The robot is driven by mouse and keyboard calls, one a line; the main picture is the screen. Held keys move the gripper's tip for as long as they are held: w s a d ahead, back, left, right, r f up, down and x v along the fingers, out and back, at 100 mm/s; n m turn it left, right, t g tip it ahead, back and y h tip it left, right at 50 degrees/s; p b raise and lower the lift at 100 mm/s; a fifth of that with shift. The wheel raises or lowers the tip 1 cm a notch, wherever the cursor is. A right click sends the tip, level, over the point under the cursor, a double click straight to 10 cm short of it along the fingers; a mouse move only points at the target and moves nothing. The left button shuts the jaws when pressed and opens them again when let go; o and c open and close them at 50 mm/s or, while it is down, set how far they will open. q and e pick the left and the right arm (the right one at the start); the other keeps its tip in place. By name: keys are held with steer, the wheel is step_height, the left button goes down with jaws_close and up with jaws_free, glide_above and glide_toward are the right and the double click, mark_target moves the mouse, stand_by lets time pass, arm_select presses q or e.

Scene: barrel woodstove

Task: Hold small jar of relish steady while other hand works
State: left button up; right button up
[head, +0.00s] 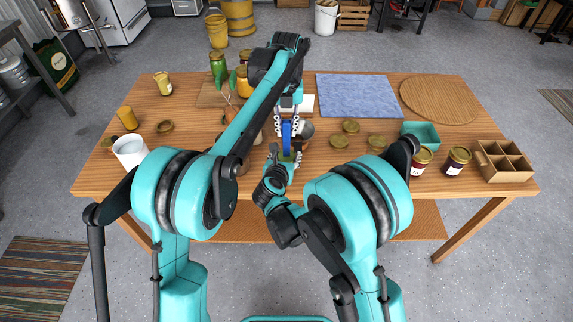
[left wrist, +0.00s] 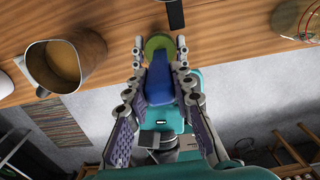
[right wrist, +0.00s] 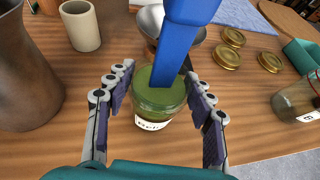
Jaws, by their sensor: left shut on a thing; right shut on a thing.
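The small jar of relish (right wrist: 150,122) is glass with green contents and a white label, standing upright near the table's front edge. In the left wrist view its round green top (left wrist: 157,42) shows beyond the blue tool. My right gripper (right wrist: 157,82) is shut on the jar, one finger on each side. My left gripper (head: 287,120) is shut on a blue tool (right wrist: 183,40) above the jar. The tool's lower end overlaps the jar's top; I cannot tell whether it touches the relish. The right gripper (head: 284,161) is partly hidden in the head view.
A brown pitcher (right wrist: 25,75) stands left of the jar, and a metal bowl (right wrist: 150,22) behind it. Gold lids (right wrist: 227,57) lie to the right. Labelled jars (head: 457,160), a teal box (head: 425,133) and a divided wooden carrier (head: 504,163) stand farther right. A white mug (head: 130,150) is at left.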

arm_select(q)
steer(key=shift+f, duration=0.45)
steer(key=shift+r, duration=0.15)
steer(key=shift+r, duration=1)
steer(key=shift+r, duration=3.7)
arm_select(e)
steer(key=o, duration=1.5)
steer(key=shift+o, duration=0.2)
